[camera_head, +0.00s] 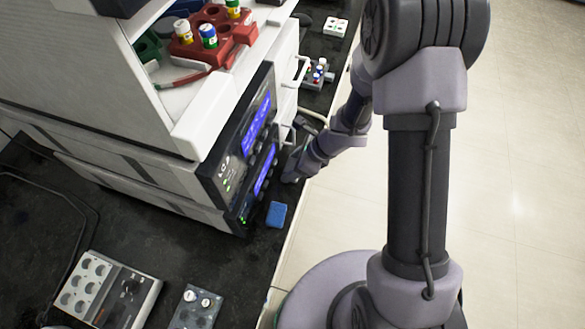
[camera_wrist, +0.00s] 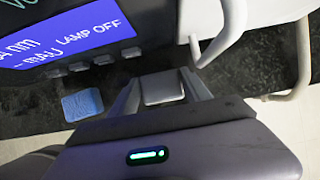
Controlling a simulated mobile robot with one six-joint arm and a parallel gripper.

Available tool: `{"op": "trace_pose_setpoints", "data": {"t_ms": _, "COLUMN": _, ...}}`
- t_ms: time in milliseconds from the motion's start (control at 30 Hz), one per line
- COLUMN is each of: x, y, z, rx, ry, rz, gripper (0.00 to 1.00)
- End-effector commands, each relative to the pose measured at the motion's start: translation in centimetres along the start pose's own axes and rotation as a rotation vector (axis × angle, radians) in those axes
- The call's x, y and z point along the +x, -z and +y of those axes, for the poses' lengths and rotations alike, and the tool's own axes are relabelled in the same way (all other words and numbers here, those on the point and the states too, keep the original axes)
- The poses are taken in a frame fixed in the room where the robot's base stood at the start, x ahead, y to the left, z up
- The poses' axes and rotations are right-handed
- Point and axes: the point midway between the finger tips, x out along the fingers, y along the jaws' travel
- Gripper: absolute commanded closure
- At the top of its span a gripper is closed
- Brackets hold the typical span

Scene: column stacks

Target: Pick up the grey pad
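The grey pad (camera_wrist: 163,87) is a small, flat, light grey block. In the wrist view it lies between the two fingers of my gripper (camera_wrist: 162,86), with one finger close along each side. I cannot tell whether the fingers touch it or whether it rests on the dark bench. In the head view my gripper (camera_head: 291,172) is low over the bench, beside the instrument's front. I cannot make out the pad there.
A blue pad (camera_head: 276,214) lies on the bench; it also shows in the wrist view (camera_wrist: 82,104). The instrument with blue displays (camera_head: 257,125) stands close to my gripper. White handles (camera_wrist: 232,28) jut out nearby. A small block of vials (camera_head: 318,74) stands farther back.

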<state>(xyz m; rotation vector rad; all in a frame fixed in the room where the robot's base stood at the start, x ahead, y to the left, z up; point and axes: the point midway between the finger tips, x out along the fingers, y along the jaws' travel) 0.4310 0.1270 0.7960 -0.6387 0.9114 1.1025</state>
Motion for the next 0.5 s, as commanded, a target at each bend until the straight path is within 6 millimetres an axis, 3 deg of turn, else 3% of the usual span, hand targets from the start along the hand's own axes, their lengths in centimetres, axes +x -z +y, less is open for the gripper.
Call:
{"op": "trace_pose_setpoints", "data": {"t_ms": 33, "x": 0.0, "y": 0.0, "z": 0.0, "rx": 0.000, "ry": 0.000, "rz": 0.000, "gripper": 0.57}}
{"op": "trace_pose_setpoints", "data": {"t_ms": 167, "x": 0.0, "y": 0.0, "z": 0.0, "rx": 0.000, "ry": 0.000, "rz": 0.000, "gripper": 0.83}}
{"op": "trace_pose_setpoints", "data": {"t_ms": 367, "x": 0.0, "y": 0.0, "z": 0.0, "rx": 0.000, "ry": 0.000, "rz": 0.000, "gripper": 0.85}}
{"op": "trace_pose_setpoints", "data": {"t_ms": 500, "x": -1.1, "y": -0.2, "z": -0.1, "rx": 0.001, "ry": 0.001, "rz": 0.000, "gripper": 0.85}}
